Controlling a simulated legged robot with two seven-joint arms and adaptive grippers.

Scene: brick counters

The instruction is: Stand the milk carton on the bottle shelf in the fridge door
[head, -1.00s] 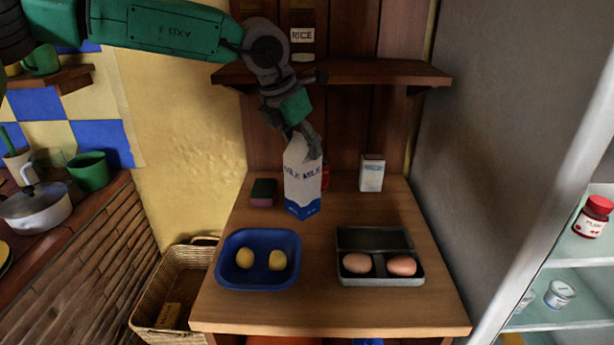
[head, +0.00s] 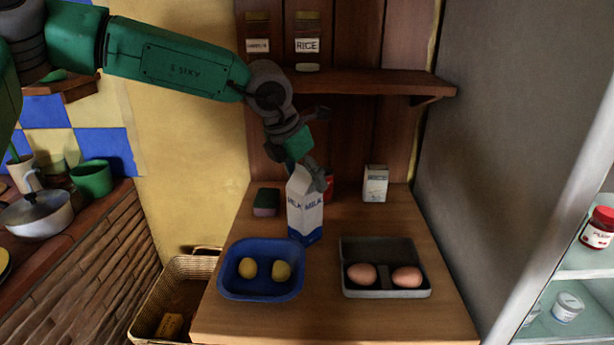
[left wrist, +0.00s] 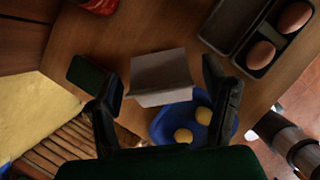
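The milk carton (head: 306,218) is white with a blue base and stands on the wooden counter, behind and right of the blue tray. My left gripper (head: 316,180) is at the carton's top. In the left wrist view, the fingers of my left gripper (left wrist: 165,92) are spread on either side of the carton (left wrist: 162,76), with a gap visible on each side. The fridge door's shelves are not clearly in view; part of a fridge interior (head: 580,262) shows at the right edge. My right gripper is not in view.
The blue tray (head: 231,285) holds two yellow fruits. A dark egg box (head: 391,292) with two eggs, a sponge (head: 266,203), a white box (head: 375,184) and a red item (head: 329,178) are nearby. A wall shelf (head: 385,86) overhangs the counter's back.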

